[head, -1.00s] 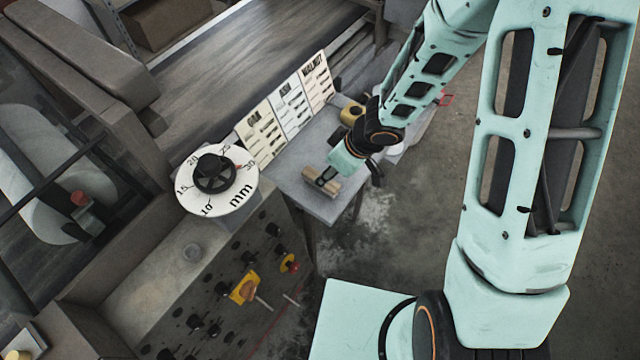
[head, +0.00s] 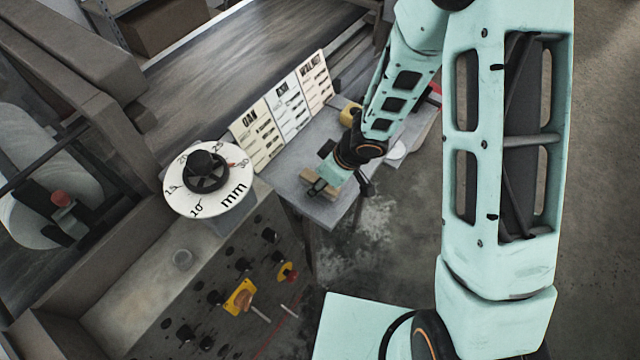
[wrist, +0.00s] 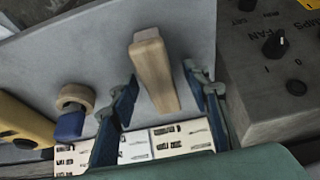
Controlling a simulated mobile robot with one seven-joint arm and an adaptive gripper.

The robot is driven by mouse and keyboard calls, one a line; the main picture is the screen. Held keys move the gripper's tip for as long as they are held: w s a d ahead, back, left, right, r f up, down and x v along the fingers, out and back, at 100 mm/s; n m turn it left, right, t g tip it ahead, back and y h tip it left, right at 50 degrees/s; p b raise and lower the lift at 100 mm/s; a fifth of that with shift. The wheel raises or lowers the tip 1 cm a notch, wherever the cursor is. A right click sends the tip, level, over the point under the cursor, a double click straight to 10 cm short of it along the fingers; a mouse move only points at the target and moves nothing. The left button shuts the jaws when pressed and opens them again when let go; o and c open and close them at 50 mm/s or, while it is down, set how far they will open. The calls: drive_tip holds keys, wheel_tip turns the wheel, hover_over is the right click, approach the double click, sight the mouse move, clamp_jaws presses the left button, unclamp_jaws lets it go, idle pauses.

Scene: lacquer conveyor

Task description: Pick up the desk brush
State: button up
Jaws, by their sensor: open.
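The desk brush shows as a pale wooden bar (wrist: 153,70) in the wrist view, lying on the grey side table; no bristles can be made out. In the head view its wood (head: 309,185) is partly hidden by my gripper (head: 318,187). My gripper (wrist: 162,82) is open, with one blue-grey finger on each side of the bar. Gaps show between the bar and both fingers in the wrist view. Whether the fingertips reach down level with the wood is hard to tell.
A sample board (head: 283,112) marked OAK, ASH and WALNUT stands along the table's back edge. A yellow object (wrist: 24,122) and a tan ring with a blue part (wrist: 75,96) lie nearby. A control panel (wrist: 270,95) and a large mm dial (head: 212,180) stand beside the table.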

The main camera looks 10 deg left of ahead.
drive_tip(key=shift+f, duration=0.25)
drive_tip(key=shift+c, duration=0.4)
clamp_jaws()
